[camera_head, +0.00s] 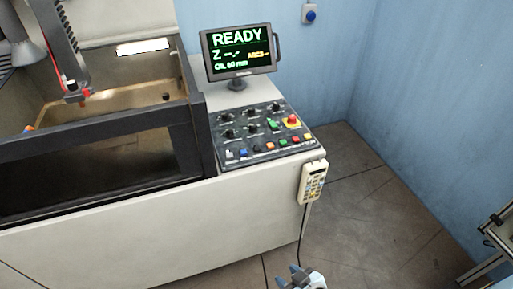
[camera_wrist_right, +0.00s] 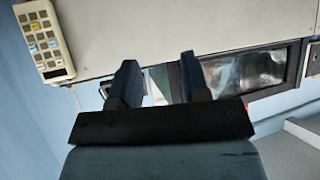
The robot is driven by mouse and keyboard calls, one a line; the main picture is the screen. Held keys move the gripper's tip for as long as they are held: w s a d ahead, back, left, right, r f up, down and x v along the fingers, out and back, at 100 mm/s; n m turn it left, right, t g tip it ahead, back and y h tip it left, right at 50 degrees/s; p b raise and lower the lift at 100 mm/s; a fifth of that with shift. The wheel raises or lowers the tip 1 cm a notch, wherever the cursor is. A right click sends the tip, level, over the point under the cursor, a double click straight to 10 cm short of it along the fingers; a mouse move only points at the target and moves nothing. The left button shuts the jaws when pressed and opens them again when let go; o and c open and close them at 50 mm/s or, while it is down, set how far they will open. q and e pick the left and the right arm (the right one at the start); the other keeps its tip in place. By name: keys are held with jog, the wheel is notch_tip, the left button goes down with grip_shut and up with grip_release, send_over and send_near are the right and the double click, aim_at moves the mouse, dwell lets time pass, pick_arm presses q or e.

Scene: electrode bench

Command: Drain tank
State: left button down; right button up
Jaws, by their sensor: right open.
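The tank (camera_head: 120,88) of the machine is at the left in the head view, with a tan inner floor and a dark frame and front window. I cannot tell a liquid level. The control panel (camera_head: 240,140) has black knobs, a red mushroom button (camera_head: 291,121) on yellow, and a row of coloured buttons; its labels are too small to read. My right gripper (camera_head: 296,272) is open and empty at the bottom of the head view, below and apart from the panel. Its two fingers also show in the right wrist view (camera_wrist_right: 160,75). My left gripper is not in view.
The monitor (camera_head: 238,52) reads READY. A keypad pendant (camera_head: 312,182) hangs on the cabinet's right corner with its cable hanging down; it also shows in the right wrist view (camera_wrist_right: 43,38). A metal frame stand (camera_head: 494,232) is at the right edge. Floor between is clear.

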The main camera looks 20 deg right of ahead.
grip_shut()
dwell(1.5)
